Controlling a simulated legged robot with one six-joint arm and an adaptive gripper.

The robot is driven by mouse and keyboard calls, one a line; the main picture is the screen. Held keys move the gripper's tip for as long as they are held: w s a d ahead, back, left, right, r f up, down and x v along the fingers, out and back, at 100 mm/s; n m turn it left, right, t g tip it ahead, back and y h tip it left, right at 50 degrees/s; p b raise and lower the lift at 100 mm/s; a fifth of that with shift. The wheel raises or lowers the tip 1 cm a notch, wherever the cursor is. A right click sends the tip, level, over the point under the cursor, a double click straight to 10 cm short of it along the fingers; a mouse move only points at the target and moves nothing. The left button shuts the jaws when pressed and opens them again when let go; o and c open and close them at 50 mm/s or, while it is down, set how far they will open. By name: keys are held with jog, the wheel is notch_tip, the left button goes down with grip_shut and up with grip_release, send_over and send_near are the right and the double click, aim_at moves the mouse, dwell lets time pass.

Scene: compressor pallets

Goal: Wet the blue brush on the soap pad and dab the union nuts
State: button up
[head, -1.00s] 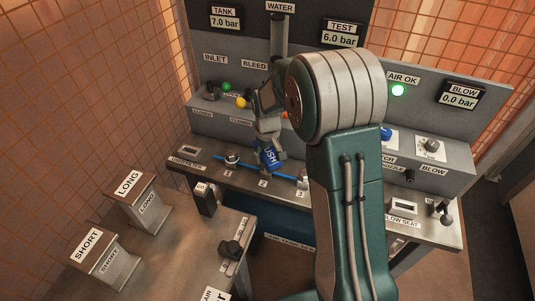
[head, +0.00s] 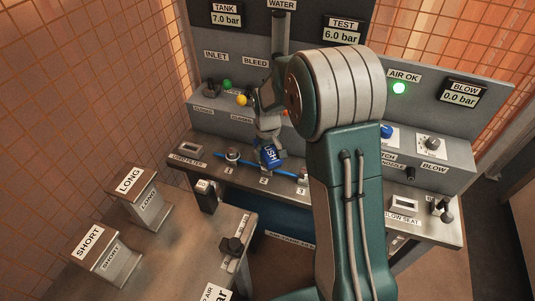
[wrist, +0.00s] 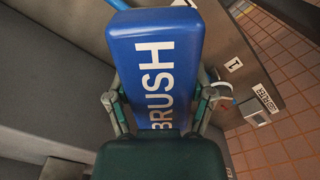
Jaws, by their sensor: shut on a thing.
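My gripper (head: 268,138) is shut on the blue brush (head: 270,155), whose white lettering faces up. In the wrist view the brush (wrist: 155,60) fills the middle between the two fingers, and its bristle end is hidden. In the head view the brush is over the blue pipe, close to the position marked 2; contact cannot be told. A round metal nut (head: 232,154) sits on the pipe at 1, left of the brush, and also shows in the wrist view (wrist: 221,90). The nut at 2 is mostly hidden. I cannot make out the soap pad for sure.
Yellow (head: 241,100) and green (head: 227,84) knobs are on the panel behind. LONG (head: 140,200) and SHORT (head: 105,255) blocks stand front left.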

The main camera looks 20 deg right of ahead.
jog(key=shift+r, duration=2.7)
